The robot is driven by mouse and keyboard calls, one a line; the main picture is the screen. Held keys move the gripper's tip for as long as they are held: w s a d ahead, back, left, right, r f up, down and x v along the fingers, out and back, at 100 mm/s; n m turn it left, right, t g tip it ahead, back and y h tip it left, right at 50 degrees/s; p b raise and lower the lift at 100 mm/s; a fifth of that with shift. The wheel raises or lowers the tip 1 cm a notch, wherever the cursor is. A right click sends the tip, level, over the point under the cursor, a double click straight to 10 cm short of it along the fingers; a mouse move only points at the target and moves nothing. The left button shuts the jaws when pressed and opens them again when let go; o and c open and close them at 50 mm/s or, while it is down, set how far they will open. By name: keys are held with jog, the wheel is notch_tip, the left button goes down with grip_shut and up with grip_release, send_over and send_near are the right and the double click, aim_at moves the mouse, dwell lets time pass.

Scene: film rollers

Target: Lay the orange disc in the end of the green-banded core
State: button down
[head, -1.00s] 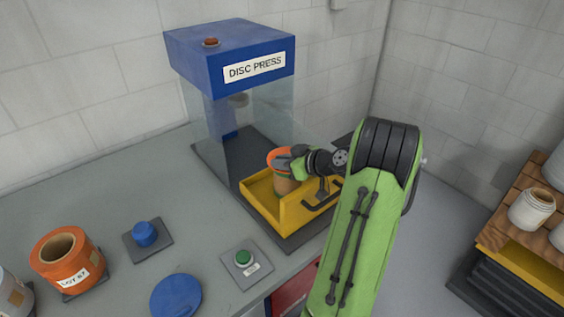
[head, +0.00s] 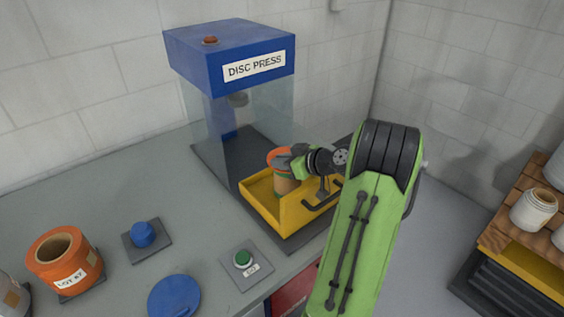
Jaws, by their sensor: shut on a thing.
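The orange disc (head: 279,155) is at the top end of the green-banded core, partly hidden by my gripper's fingers. I cannot tell whether it is seated in the end or still above it. The core (head: 285,187) is a tan-brown cylinder standing upright in the yellow tray of the disc press; its green band is mostly hidden. My gripper (head: 285,162) reaches in from the right and is shut on the orange disc.
The yellow tray (head: 264,209) juts out from the blue disc press (head: 231,60) with clear side panels. A green button (head: 242,258), blue button (head: 145,234), blue disc (head: 174,297) and orange LOT 67 roll (head: 76,275) are on the grey bench. A rack of white rolls stands at right.

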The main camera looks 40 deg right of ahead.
dwell(0.4)
jog(key=c, duration=0.5)
grip_release()
jog(key=shift+r, duration=0.1)
jog(key=shift+r+p, duration=2.05)
jog(key=shift+r, duration=1.4)
